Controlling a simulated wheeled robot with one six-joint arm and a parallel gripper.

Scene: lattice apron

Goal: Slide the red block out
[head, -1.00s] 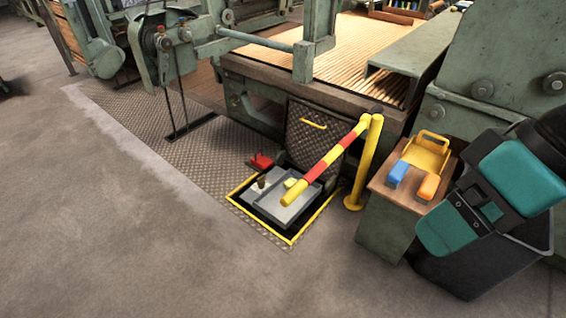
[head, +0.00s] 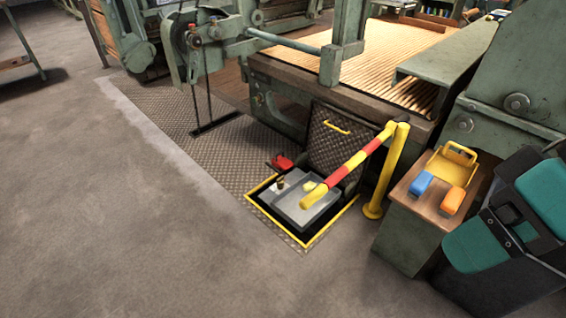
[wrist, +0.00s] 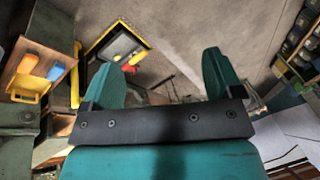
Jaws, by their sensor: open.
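A small red object (head: 282,162), perhaps the red block, lies on the patterned floor plate at the back left edge of the yellow-framed floor pit. It is too small for its shape to be clear. It also shows as a red spot in the wrist view (wrist: 129,69). My gripper (wrist: 160,82) is open, its two teal fingers wide apart with nothing between them. It is well away from the pit. In the head view, teal parts of my arm show at the right edge.
The pit (head: 262,205) holds a grey tray (head: 290,208) with a small yellow piece and a brown piece. A red-and-yellow striped bar (head: 352,160) slants over it from a yellow post (head: 390,175). A wooden-topped stand (head: 425,195) is at right. Floor at left is clear.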

